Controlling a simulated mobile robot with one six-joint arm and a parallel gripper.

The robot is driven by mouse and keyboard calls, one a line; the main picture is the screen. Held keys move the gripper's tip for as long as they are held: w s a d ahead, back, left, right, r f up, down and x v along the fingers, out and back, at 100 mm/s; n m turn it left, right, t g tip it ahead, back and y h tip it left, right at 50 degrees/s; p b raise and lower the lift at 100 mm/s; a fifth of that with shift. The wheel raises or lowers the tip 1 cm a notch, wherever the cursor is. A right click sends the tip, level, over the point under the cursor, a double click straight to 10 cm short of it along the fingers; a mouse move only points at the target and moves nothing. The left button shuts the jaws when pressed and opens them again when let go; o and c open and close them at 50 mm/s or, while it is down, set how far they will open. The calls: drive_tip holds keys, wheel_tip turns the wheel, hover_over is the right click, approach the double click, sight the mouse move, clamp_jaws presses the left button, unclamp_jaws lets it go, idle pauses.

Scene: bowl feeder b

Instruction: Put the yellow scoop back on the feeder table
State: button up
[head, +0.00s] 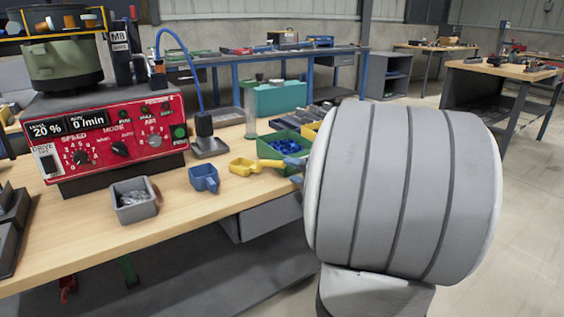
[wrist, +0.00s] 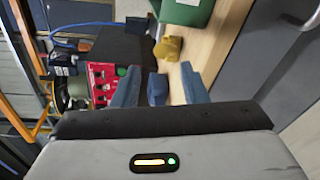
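The yellow scoop (head: 243,167) appears to rest on the wooden feeder table (head: 95,225), its handle pointing right toward my gripper. My gripper (head: 296,170) is mostly hidden behind my grey arm in the head view, with only blue fingertips showing near the handle's end. In the wrist view, the fingers of my gripper (wrist: 159,85) are spread apart with nothing gripped. The yellow scoop (wrist: 168,48) shows beyond and above the fingers there. The blue scoop (wrist: 157,90) shows in the gap, farther away on the table.
The blue scoop (head: 204,178) and a grey bin of parts (head: 134,200) stand left of the yellow scoop. A green bin (head: 268,151) with blue pieces is close behind its handle. The red feeder controller (head: 108,133) is at left. Bare tabletop lies along the front edge.

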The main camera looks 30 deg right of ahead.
drive_tip(key=s+a+f+m+g, duration=0.4)
drive_tip(key=s+a+m+g, duration=0.1)
drive_tip(key=a+m, duration=0.2)
drive_tip(key=s+a+f+m+g+h, duration=0.1)
drive_tip(key=s+a+f+m+g, duration=0.3)
drive_tip(key=a, duration=0.5)
drive_tip(key=s+a+f+m+g, duration=0.5)
drive_tip(key=s+a+m+g, duration=0.1)
drive_tip(key=m, duration=0.5)
drive_tip(key=shift+s+a+h+p, duration=0.3)
drive_tip(key=shift+s+a, duration=0.6)
drive_tip(key=shift+s, duration=0.25)
wheel_tip(320, 180, up, 32)
drive_tip(key=t+p, duration=0.1)
drive_tip(key=p, duration=2.8)
drive_tip(key=shift+s, duration=0.15)
